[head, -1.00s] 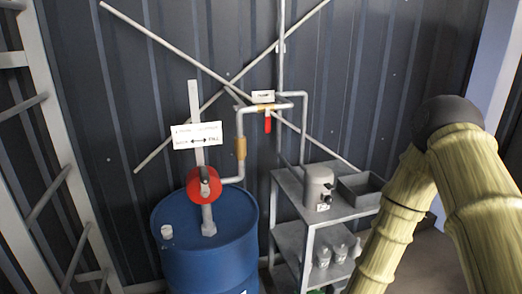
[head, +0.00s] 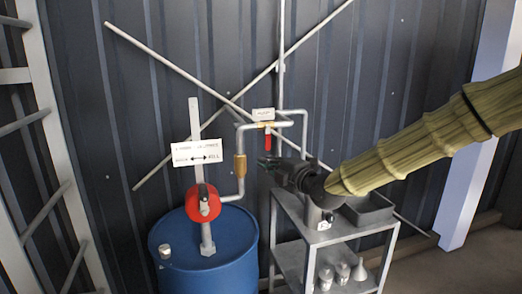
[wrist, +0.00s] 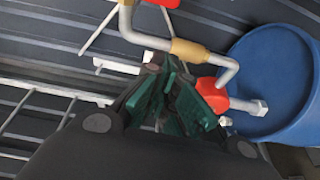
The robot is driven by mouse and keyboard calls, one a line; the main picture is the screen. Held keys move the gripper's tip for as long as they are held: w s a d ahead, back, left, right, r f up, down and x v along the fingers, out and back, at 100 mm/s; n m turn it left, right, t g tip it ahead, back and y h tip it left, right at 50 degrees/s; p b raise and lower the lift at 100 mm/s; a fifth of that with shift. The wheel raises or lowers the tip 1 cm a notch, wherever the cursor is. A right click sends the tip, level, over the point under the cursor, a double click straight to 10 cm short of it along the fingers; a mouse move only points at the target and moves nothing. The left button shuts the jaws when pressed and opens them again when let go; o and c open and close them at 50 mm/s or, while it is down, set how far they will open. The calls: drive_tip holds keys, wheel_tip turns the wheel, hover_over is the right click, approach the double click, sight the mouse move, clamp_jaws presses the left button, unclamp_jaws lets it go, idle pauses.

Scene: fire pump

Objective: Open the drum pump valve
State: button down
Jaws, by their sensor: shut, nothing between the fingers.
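The drum pump valve is a small brass body (head: 264,125) in the grey pipe run, with a red lever (head: 268,142) hanging straight down from it. A small white label sits above it. A red part at the top edge of the wrist view (wrist: 165,3) looks like this lever, mostly cut off. My gripper (head: 264,162) is just below and in front of the lever in the head view, pointing left. Depth between them is hard to judge. Its green fingers (wrist: 173,85) are shut and empty in the wrist view. No contact with the lever shows.
A blue drum (head: 210,250) carries a red pump (head: 204,203) with an upright grey handle and a white sign (head: 197,153). A brass fitting (head: 240,166) is on the pipe. A grey shelf cart (head: 345,236) stands below my arm. A ladder-like frame (head: 45,130) is at left.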

sight(268, 138)
drive_tip(key=shift+w+r+n, duration=0.1)
drive_tip(key=shift+r+n, duration=0.2)
drive_tip(key=shift+r, duration=0.45)
drive_tip(key=p+x, duration=0.4)
drive_tip(key=x, duration=0.6)
drive_tip(key=shift+r, duration=0.15)
drive_tip(key=d+p, duration=0.1)
drive_tip(key=w+d+p, duration=0.1)
drive_tip(key=d, duration=0.1)
drive_tip(key=shift+w+d, duration=0.15)
drive_tip(key=shift+d, duration=0.1)
drive_tip(key=shift+d, duration=0.15)
